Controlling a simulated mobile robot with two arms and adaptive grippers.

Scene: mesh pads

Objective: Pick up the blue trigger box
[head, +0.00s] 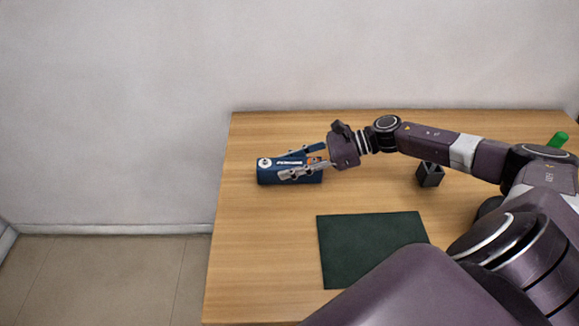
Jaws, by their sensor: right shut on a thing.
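The blue trigger box (267,175) is at the left part of the wooden table, toward its back. It is a dark blue block with a white round mark and pale lettering on it. My right gripper (297,162) reaches it from the right and is shut on it, with its fingers over the box's right half. The fingers hide part of the box. I cannot tell whether the box is clear of the tabletop. My left gripper is not in view.
A dark green mat (370,248) lies on the table (240,265) in front of the box. A small dark open holder (430,175) stands behind the mat to the right, near my arm. A green object (558,139) is at the far right. The table's left edge is close to the box.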

